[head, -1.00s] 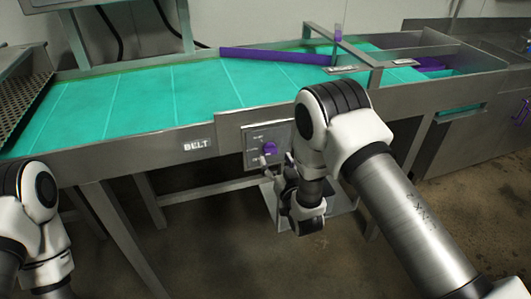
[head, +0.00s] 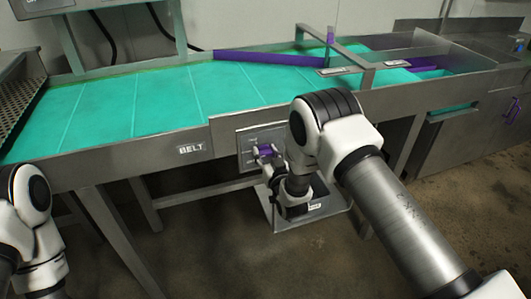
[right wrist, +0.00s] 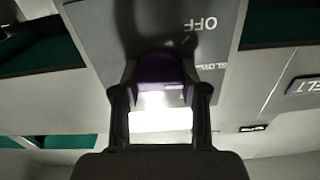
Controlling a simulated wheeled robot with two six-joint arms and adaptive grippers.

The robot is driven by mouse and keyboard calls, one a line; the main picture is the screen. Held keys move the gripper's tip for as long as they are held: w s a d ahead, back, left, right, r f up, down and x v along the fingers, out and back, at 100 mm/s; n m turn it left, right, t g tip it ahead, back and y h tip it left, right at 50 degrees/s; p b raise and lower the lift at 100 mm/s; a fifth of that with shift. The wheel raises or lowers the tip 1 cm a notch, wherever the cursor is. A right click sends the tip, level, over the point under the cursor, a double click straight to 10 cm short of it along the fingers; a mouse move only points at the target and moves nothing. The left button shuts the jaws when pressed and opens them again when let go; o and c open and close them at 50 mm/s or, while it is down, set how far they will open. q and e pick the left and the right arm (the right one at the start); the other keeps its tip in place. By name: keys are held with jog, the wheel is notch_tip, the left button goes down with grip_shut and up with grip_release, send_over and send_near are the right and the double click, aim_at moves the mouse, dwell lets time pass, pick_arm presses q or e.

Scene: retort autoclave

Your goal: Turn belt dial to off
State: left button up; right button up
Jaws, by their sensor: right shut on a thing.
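The purple belt dial (head: 266,151) sits on a grey panel (head: 246,140) on the front of the conveyor, right of the BELT label (head: 191,148). My right gripper (head: 268,156) is at the panel, with its fingers on either side of the dial. In the right wrist view the gripper (right wrist: 160,100) is shut on the purple dial (right wrist: 160,68), and the panel (right wrist: 215,40) shows the word OFF upside down. The dial's pointer position cannot be told. My left arm is at the lower left, and its gripper is out of view.
The green conveyor belt (head: 150,95) runs above the panel, with a purple guide bar (head: 265,58) across it. A metal leg (head: 120,235) and a low plate (head: 285,222) are under the conveyor. The floor in front is clear.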

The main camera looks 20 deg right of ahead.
jog(key=n+b, duration=0.2)
jog(key=shift+f+n, duration=0.15)
jog(key=shift+n, duration=0.25)
jog(key=n+b, duration=0.2)
jog(key=shift+n, duration=0.3)
jog(key=n+b, duration=0.2)
jog(key=n, duration=0.1)
jog(key=shift+a+n, duration=0.1)
jog(key=shift+n, duration=0.7)
jog(key=o, duration=1.2)
jog(key=shift+c, duration=0.2)
